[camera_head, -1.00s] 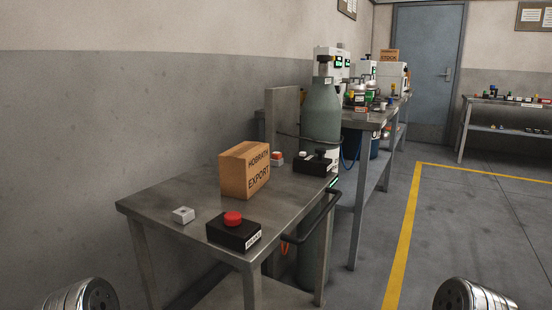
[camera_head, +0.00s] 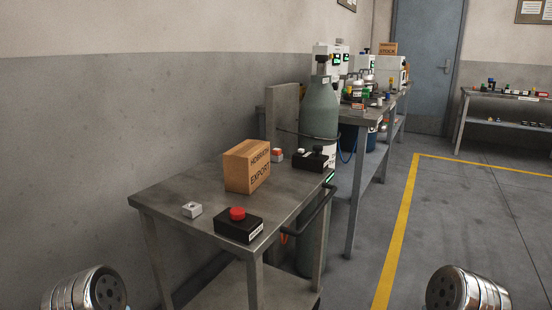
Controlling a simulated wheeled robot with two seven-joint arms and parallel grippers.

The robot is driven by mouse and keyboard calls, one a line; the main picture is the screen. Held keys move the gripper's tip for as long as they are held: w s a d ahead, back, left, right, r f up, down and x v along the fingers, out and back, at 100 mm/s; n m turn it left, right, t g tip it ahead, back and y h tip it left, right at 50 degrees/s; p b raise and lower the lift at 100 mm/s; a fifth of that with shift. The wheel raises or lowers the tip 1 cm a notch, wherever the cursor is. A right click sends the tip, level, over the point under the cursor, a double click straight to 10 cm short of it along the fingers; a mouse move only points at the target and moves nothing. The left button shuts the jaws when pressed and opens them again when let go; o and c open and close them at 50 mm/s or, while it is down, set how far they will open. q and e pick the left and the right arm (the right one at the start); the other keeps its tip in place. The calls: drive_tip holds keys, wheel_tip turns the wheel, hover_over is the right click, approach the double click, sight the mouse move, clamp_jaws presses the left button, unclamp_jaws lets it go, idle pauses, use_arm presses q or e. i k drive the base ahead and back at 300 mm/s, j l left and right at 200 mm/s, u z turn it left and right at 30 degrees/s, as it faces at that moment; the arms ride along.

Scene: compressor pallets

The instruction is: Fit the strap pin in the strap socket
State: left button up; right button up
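A grey-green gas cylinder (camera_head: 319,112) stands upright behind the near steel table. A thin dark strap or band (camera_head: 300,134) runs across it from a grey upright plate (camera_head: 283,112). I cannot make out the strap pin or the strap socket for sure at this distance. A small orange-red item (camera_head: 284,238) shows just below the table's right edge, mostly hidden. Only the shiny round ends of my left and right arms show at the bottom left and bottom right; no gripper fingers are visible.
The near steel table (camera_head: 160,198) holds a HOBRATH EXPORT carton (camera_head: 246,167), a red-button box (camera_head: 238,226), a small grey block (camera_head: 192,209) and a black box (camera_head: 313,160). Open floor with a yellow line (camera_head: 402,230) lies right.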

sight(276, 152)
drive_tip(key=k, duration=0.5)
drive_tip(key=z, duration=1.55)
drive_tip(key=i+j, duration=0.15)
drive_tip(key=i, duration=0.45)
drive_tip(key=i+j, duration=0.15)
drive_tip(key=i, duration=0.45)
drive_tip(key=i+j, duration=0.15)
drive_tip(key=i, duration=0.45)
drive_tip(key=i+j, duration=0.1)
drive_tip(key=i, duration=0.5)
drive_tip(key=i+j, duration=0.15)
drive_tip(key=i, duration=2.35)
drive_tip(key=u, duration=4.7)
